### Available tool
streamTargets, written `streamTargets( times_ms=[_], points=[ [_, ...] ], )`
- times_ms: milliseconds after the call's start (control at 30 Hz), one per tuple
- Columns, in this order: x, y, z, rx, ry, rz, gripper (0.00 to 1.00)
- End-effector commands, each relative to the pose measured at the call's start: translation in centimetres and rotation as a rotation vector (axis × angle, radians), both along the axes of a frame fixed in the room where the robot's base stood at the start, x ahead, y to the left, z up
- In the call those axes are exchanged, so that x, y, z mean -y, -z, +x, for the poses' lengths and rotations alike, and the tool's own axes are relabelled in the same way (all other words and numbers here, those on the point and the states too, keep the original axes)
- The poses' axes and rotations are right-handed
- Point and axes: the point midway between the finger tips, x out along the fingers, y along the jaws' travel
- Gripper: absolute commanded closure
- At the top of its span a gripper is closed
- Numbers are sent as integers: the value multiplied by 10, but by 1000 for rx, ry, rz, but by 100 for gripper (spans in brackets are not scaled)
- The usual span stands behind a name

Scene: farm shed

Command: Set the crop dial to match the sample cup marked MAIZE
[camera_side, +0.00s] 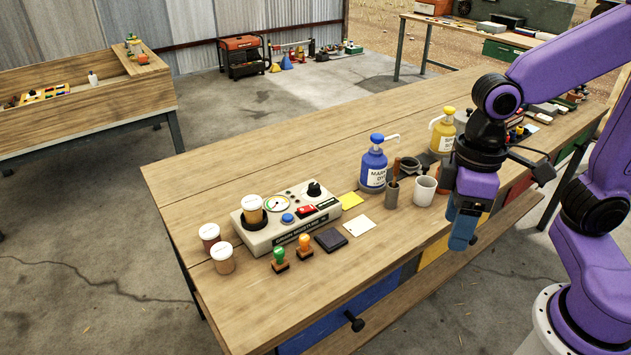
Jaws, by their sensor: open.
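A pale grain meter box (262,236) stands on the wooden bench. A black knob (314,190) is at its far right top; its pointer setting is too small to read. This looks like the crop dial. A cup with a white lid (252,204) and orange-brown contents sits on the meter's left end. Two more lidded cups, a dark red-brown one (209,238) and a lighter brown one (223,262), stand left of the meter. Their label words are unreadable. My gripper (463,238) is open, pointing down over the bench's front edge, well right of the meter and apart from it.
A blue pump bottle (373,168), a grey-white mug (425,190) and a dark tool holder (392,194) stand between the meter and my gripper. Two stamps (279,262), a dark pad (330,240) and a white card (359,226) lie in front. The bench's left back is clear.

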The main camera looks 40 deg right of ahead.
Motion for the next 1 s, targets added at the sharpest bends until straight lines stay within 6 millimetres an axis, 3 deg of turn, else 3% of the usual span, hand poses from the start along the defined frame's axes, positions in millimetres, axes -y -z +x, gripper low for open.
streamTargets(
  times_ms=[200, 467, 767, 1000],
  points=[
    [-31, -15, 75, -64, 401, 11, 39],
    [-44, -24, 168, -147, 855, 29, 39],
    [-25, -24, 272, -258, 1363, 58, 39],
    [15, -16, 344, -359, 1748, 85, 39]
  ],
)
